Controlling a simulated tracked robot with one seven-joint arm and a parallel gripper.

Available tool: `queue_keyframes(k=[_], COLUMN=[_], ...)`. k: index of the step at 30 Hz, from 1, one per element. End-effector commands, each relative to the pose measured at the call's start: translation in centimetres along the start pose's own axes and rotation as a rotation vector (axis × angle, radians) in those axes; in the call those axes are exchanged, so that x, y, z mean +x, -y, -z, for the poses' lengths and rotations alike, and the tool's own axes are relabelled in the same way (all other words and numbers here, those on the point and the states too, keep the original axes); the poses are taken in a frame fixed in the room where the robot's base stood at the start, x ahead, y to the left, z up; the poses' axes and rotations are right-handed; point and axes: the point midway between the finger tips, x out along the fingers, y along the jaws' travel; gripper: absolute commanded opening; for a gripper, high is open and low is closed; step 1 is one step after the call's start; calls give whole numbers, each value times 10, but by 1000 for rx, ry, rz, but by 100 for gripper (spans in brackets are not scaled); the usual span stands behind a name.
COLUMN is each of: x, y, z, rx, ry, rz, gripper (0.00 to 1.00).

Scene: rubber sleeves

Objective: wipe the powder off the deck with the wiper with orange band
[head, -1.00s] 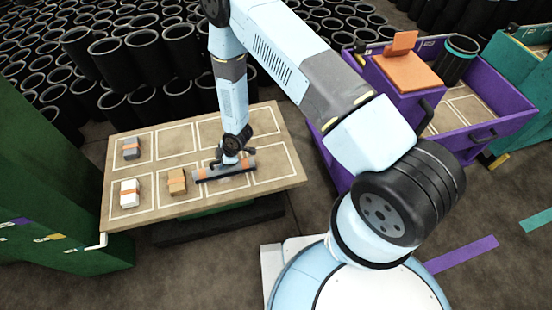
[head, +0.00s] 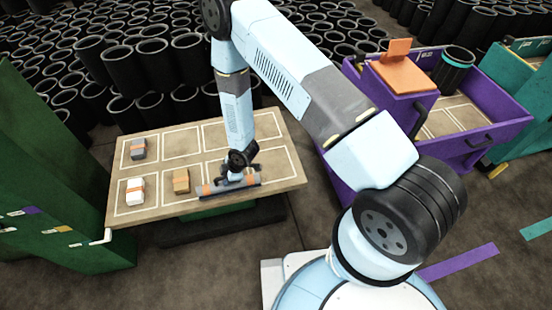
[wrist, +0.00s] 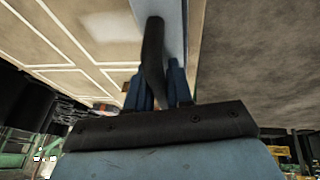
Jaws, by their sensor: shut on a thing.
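The wiper, a long grey bar with orange bands (head: 217,188), lies along the front edge of the deck (head: 158,222), right of its middle. The deck is a tan board with white outlined cells. My gripper (head: 236,174) is shut on the wiper from above and hides its middle. In the wrist view my gripper's blue fingers (wrist: 158,92) are around a dark upright part. A faint pale patch (wrist: 105,24) on the deck in the wrist view may be powder. I cannot make out powder in the head view.
A grey block (head: 138,149), a white block (head: 135,190) and a tan block (head: 181,181) with bands stand on the deck's left half. A green cabinet (head: 50,180) is at left, a purple cart (head: 500,125) at right. Black sleeves crowd behind.

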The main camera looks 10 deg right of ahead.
Motion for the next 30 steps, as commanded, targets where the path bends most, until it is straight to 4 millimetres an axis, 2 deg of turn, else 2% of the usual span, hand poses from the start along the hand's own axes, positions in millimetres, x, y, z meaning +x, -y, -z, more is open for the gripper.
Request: queue_keyframes(k=[1, 2, 18, 30], x=[-15, -19, -62, -70], y=[-6, -7, -18, -19], z=[4, 4, 17, 20], rx=[2, 3, 13, 12], ry=[-1, 0, 1, 2], rz=[-7, -7, -10, -8], gripper=[0, 0, 0, 0])
